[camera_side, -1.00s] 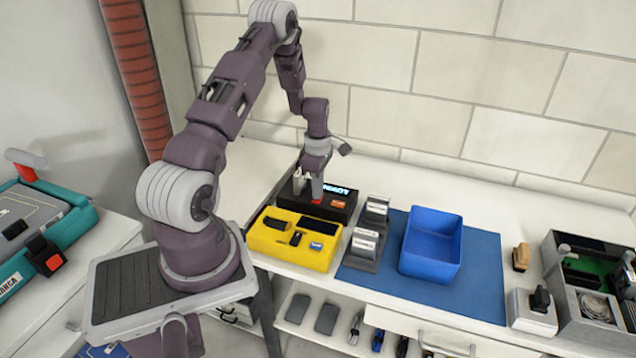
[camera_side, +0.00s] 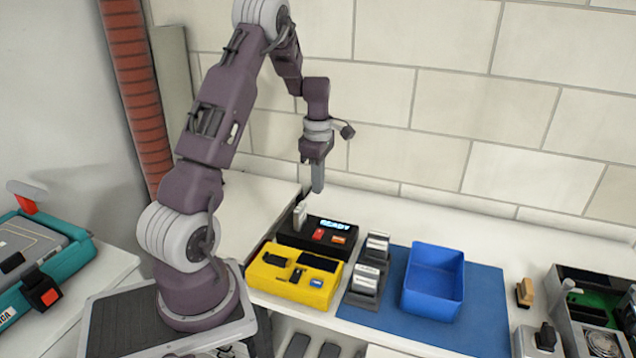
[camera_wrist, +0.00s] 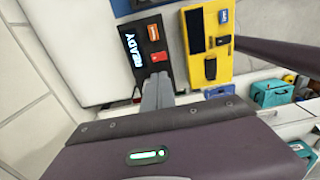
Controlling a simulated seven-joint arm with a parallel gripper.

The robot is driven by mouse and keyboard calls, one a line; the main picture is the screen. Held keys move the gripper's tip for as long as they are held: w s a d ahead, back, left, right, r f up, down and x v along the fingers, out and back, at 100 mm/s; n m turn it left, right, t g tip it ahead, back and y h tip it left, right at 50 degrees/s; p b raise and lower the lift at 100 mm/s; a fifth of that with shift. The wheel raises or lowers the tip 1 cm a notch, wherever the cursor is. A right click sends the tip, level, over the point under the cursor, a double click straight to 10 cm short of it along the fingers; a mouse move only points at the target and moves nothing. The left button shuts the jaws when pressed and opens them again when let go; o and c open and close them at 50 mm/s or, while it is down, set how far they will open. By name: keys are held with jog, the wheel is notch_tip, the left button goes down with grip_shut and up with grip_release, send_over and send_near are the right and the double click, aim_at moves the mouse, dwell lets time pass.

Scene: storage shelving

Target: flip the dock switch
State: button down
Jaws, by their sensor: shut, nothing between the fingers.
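The black dock (camera_side: 306,238) stands on the white bench behind the yellow device. Its lit display (camera_side: 335,225) reads READY. A red switch (camera_side: 318,234) and an orange button (camera_side: 338,239) sit on its top, and a light grey block (camera_side: 299,216) stands at its left end. My gripper (camera_side: 318,188) is shut and empty, pointing down above the dock and clear of it. In the wrist view the dock (camera_wrist: 143,60) lies beyond my fingers (camera_wrist: 157,93), with the red switch (camera_wrist: 159,57) near the fingertips. Which way the switch is tilted cannot be told.
The yellow device (camera_side: 265,284) sits in front of the dock. To the right are a grey holder with grey packs (camera_side: 367,278) and a blue bin (camera_side: 433,280) on a blue mat (camera_side: 487,290). The white wall is close behind the bench.

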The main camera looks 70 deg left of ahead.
aim_at(317, 235)
jog(key=shift+s+d, duration=0.25)
jog(key=shift+d, duration=0.05)
jog(key=shift+f, duration=0.1)
notch_tip(317, 235, down, 14)
jog(key=shift+r, duration=0.1)
dwell(0.3)
